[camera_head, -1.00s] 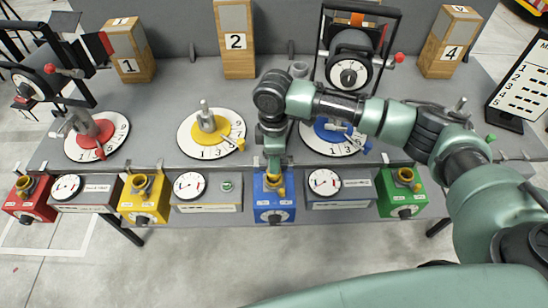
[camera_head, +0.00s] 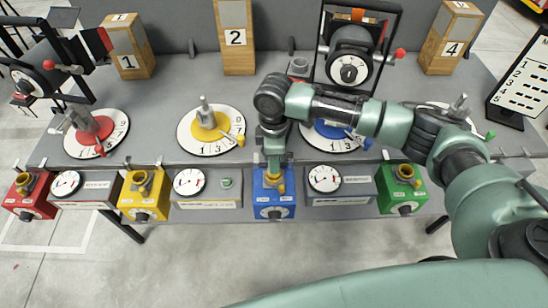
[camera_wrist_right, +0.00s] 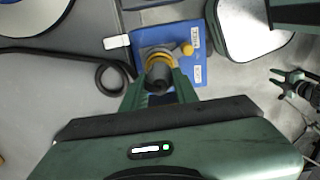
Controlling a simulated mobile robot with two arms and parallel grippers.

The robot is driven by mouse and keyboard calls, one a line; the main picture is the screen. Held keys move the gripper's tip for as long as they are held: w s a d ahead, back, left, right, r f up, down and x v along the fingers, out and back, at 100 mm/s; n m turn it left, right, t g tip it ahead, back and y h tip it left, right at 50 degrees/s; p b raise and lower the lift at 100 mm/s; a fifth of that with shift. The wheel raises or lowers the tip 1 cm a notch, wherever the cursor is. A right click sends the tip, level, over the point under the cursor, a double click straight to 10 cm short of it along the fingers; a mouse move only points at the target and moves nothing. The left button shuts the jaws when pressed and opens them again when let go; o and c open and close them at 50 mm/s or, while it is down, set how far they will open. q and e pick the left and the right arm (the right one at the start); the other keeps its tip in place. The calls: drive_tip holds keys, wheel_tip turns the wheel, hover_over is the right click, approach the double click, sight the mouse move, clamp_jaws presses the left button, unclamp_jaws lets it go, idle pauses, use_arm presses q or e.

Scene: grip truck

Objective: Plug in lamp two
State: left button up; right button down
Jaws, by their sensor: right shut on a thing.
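A blue socket box (camera_head: 273,207) with a yellow ring and a small yellow lever stands at the table's front edge. It also shows in the right wrist view (camera_wrist_right: 205,62). My right gripper (camera_head: 274,165) points down over this box. In the right wrist view its fingers (camera_wrist_right: 160,88) are shut on a dark plug (camera_wrist_right: 158,72) at the yellow ring. I cannot tell how deep the plug sits. A black cable (camera_wrist_right: 70,62) loops beside the fingers. A lamp (camera_head: 350,62) in a black frame stands behind, between the blocks marked 2 (camera_head: 235,40) and 4 (camera_head: 450,40). My left gripper is out of view.
Red (camera_head: 28,195), yellow (camera_head: 145,196) and green (camera_head: 402,190) socket boxes line the front edge, with grey meter boxes between. Numbered dials (camera_head: 200,148) stand behind. My right arm covers part of the blue dial (camera_head: 325,145). Another lamp (camera_head: 35,80) stands at the left.

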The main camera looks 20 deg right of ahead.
drive_tip(key=shift+f, duration=0.5)
drive_tip(key=c, duration=1)
unclamp_jaws()
drive_tip(key=o, duration=0.3)
drive_tip(key=shift+r+p, duration=2.5)
drive_tip(key=shift+p, duration=0.35)
